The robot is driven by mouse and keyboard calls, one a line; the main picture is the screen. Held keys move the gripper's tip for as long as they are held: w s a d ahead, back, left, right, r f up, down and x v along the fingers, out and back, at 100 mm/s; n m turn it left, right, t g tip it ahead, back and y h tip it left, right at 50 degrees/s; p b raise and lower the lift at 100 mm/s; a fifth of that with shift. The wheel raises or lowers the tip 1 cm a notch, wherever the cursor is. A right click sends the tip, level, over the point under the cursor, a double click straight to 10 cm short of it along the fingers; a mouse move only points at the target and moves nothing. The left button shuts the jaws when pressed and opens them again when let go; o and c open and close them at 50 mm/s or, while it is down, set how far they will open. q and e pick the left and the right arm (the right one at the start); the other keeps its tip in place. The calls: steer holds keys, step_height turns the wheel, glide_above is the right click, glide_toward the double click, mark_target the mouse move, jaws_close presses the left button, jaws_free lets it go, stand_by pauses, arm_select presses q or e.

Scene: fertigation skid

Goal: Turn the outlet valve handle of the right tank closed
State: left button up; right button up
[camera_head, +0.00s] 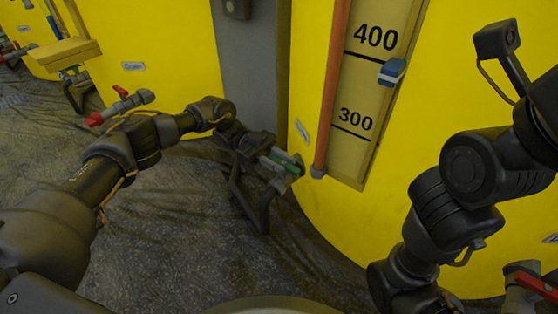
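A large yellow tank (462,100) with a level scale marked 400 and 300 fills the right half of the head view. My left gripper (281,160) is at the lower left of this tank, beside the grey post. A green piece and a pale piece show at its tip, close to a short grey fitting at the tank wall. I cannot tell whether the green piece is a valve handle or part of the gripper, nor whether the fingers are shut on it. A red valve handle (535,286) shows at the lower right edge. My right gripper is out of view.
A second yellow tank (160,45) stands at the left, with a red-handled valve (108,114) low in front of it. A dark bent-tube stand (250,205) sits below my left gripper. Wrinkled dark floor (175,235) lies open at the lower left.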

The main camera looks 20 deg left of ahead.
arm_select(q)
steer(key=shift+o, duration=0.8)
steer(key=shift+a, duration=0.15)
steer(key=shift+w+a, duration=0.1)
steer(key=shift+w+a, duration=0.25)
steer(key=shift+a, duration=0.3)
steer(key=p+v, duration=0.1)
steer(key=v, duration=0.8)
steer(key=shift+a, duration=0.2)
